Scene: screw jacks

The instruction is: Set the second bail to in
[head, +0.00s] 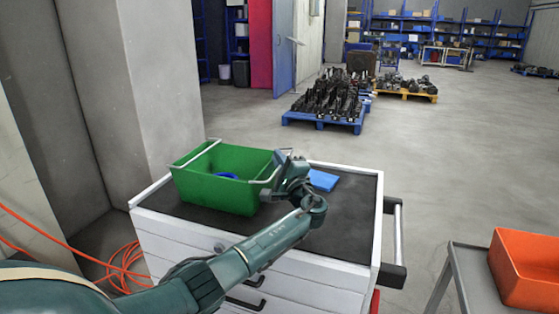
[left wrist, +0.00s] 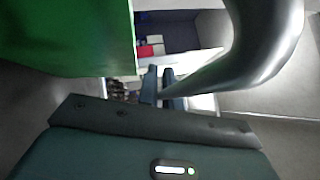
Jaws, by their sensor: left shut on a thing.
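A green crate (head: 215,192) stands on the dark top of a white drawer cabinet. Its wall also fills the upper left of the left wrist view (left wrist: 65,38). One grey bail (head: 196,155) lies along the crate's left end at rim height. The other grey bail (head: 263,181) is at the right end, beside my left gripper (head: 281,160). In the left wrist view this bail (left wrist: 262,45) is a thick curved bar running down to my fingers (left wrist: 163,90), which are shut on it. The exact grip is partly hidden. My right gripper is not in view.
A blue item (head: 227,175) lies inside the crate. A flat blue thing (head: 322,180) lies on the cabinet top (head: 345,215) right of my gripper. An orange bin (head: 525,268) stands on a grey cart at right. An orange cable (head: 125,262) lies on the floor at left.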

